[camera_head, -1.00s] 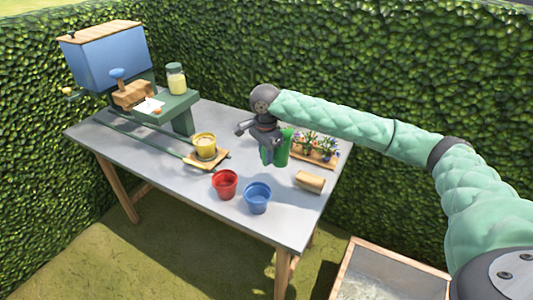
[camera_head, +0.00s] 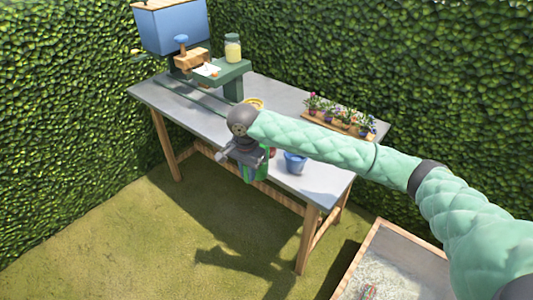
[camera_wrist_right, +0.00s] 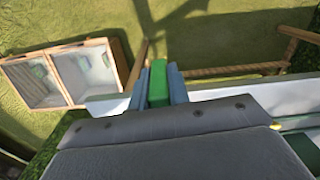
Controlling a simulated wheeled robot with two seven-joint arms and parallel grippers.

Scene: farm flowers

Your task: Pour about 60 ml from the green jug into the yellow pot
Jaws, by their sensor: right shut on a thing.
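The green jug (camera_head: 257,172) is held by my right gripper (camera_head: 243,155) in front of the table's front edge. In the right wrist view, the fingers of my right gripper (camera_wrist_right: 158,88) are shut on a green part of the jug (camera_wrist_right: 158,76). The jug's mouth and contents are hidden. The yellow pot (camera_head: 254,102) is on the table behind my right arm; only its top shows. Jug and pot are apart. My left gripper is in neither view.
A blue pot (camera_head: 295,164) stands near the table's front edge; a red pot (camera_head: 272,152) is mostly hidden behind my gripper. A flower tray (camera_head: 338,124) is at the back right. A green stand with a jar (camera_head: 232,48) is at the back left. A wooden-framed box (camera_head: 385,265) is lower right.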

